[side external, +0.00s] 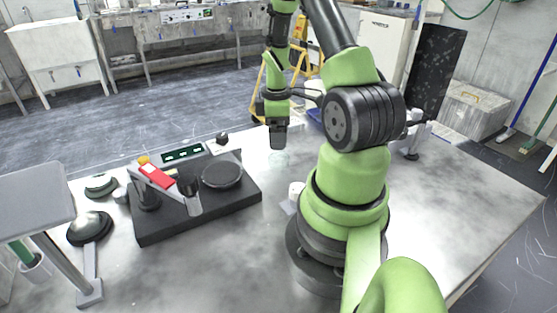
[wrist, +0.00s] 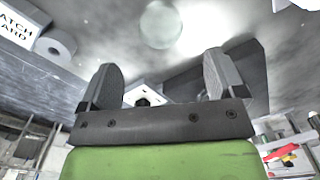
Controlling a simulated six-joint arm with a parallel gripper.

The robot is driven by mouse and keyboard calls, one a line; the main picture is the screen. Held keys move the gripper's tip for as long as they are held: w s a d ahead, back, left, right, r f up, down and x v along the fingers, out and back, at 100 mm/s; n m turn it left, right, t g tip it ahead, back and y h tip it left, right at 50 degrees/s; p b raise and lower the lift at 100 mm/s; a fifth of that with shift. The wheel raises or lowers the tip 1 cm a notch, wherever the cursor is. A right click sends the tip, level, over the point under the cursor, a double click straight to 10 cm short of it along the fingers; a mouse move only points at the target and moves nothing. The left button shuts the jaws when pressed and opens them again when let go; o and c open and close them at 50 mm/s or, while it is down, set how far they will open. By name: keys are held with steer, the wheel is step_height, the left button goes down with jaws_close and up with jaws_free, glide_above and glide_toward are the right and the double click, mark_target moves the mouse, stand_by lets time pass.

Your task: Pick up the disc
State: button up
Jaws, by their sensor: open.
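A pale, glassy round disc (wrist: 161,25) lies flat on the table at the top of the wrist view. In the side view a faint pale round patch (side external: 278,157), which looks like the same disc, sits on the table just under my gripper. My gripper (side external: 277,145) points down above it, and no contact shows. In the wrist view my gripper (wrist: 163,78) has its two grey fingers wide apart, with nothing held between them. The disc lies beyond the fingertips there. Its exact height below them is hard to tell.
A black polishing machine (side external: 160,226) with a dark round platen (side external: 222,175) and a red-topped arm (side external: 157,176) stands to the left. A small white cylinder (side external: 296,190) stands near my base. A white block with a black knob (side external: 222,139) sits behind the machine.

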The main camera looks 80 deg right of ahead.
mark_target(277, 157)
steer(key=shift+f, duration=3.6)
steer(key=c, duration=1.1)
steer(key=shift+r, duration=0.1)
